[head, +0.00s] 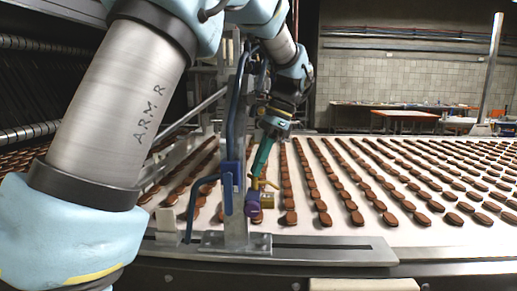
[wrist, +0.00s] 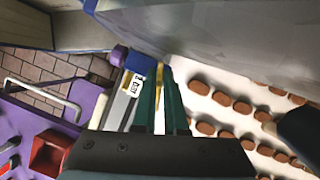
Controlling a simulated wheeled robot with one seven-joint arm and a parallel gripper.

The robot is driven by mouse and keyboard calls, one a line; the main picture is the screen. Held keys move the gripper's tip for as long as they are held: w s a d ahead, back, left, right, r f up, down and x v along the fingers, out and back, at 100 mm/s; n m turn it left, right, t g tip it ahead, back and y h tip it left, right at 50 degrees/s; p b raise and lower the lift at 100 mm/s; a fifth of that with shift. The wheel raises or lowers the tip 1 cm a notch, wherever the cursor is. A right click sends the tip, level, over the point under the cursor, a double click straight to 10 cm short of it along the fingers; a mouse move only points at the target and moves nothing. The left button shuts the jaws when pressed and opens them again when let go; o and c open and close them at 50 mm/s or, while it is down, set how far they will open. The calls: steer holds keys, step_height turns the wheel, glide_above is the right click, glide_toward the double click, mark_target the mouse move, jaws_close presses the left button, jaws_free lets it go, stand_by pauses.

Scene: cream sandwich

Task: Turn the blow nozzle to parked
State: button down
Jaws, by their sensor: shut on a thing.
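The blow nozzle (head: 268,183) is a small brass-yellow piece on the post beside the conveyor, in the middle of the head view. My gripper (head: 256,174) reaches down to it from above with green fingers. In the wrist view the two green fingers of my gripper (wrist: 160,82) are close together with a thin strip of the brass nozzle (wrist: 165,88) between them. The fingers hide most of the nozzle there, and I cannot tell its exact angle. A blue block (head: 232,180) and a purple knob (head: 253,202) sit next to it on the post.
A metal post (head: 237,225) on a base plate stands at the belt's near edge, with blue hoses along it. The white belt (head: 400,225) carries rows of brown biscuits close behind my gripper. In the wrist view a red bin (wrist: 50,152) lies at lower left.

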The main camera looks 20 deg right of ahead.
steer(key=shift+w+n+g+p, duration=0.15)
steer(key=shift+n+g+p, duration=0.55)
steer(key=shift+n+p, duration=1)
steer(key=shift+n, duration=0.3)
steer(key=c, duration=1)
jaws_free()
steer(key=shift+o, duration=0.2)
steer(key=b+v, duration=0.1)
steer(key=v, duration=0.9)
steer(key=shift+r+b, duration=0.3)
steer(key=shift+r, duration=0.05)
steer(key=shift+o, duration=0.2)
steer(key=shift+w, duration=0.1)
